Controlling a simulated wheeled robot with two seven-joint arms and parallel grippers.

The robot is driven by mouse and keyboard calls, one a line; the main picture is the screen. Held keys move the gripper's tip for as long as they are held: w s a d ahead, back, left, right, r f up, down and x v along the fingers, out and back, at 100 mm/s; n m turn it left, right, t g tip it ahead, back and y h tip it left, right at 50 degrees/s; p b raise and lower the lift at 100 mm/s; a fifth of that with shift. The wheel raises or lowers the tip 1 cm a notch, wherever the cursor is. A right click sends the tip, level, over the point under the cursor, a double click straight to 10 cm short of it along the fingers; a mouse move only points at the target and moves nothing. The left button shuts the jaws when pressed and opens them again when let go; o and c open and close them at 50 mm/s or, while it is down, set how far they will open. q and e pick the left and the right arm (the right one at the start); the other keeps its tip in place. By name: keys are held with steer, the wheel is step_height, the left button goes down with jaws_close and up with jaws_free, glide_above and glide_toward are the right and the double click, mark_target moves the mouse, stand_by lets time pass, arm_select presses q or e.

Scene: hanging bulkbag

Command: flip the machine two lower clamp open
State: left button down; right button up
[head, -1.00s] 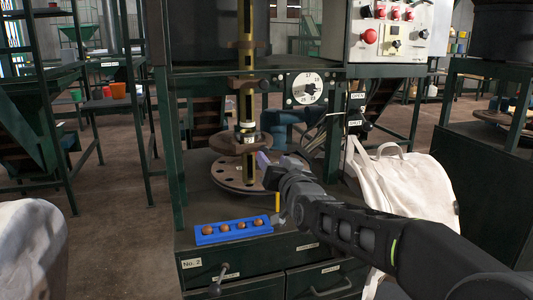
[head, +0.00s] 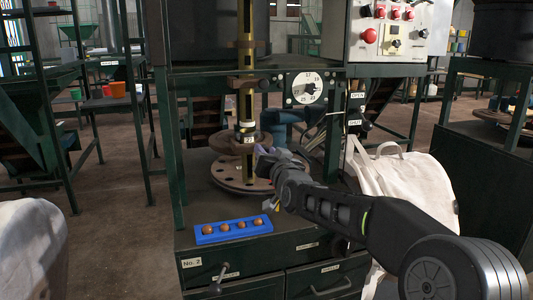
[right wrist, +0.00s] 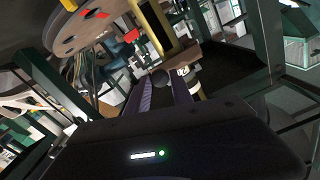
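Machine No. 2 (head: 192,263) stands in the middle of the head view, with an upright brass column (head: 246,95) above a round holed plate (head: 232,177). A lower round clamp piece (head: 228,143) sits around the column, just above that plate. My right gripper (head: 264,155) is right of the column at about clamp height, its fingers pointing left and away. In the right wrist view its two fingers (right wrist: 165,92) are apart, with a dark ball knob (right wrist: 160,78) showing between their tips. I cannot tell whether they touch it. My left gripper is not in view.
A blue tray (head: 205,239) with several brown balls lies on the machine's front ledge. A dial (head: 306,88) and OPEN and SHUT labels (head: 357,95) are right of the column. A white bag (head: 408,190) hangs at the right, behind my arm. A control box (head: 398,30) is above.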

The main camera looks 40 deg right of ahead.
jaws_close()
stand_by(0.9)
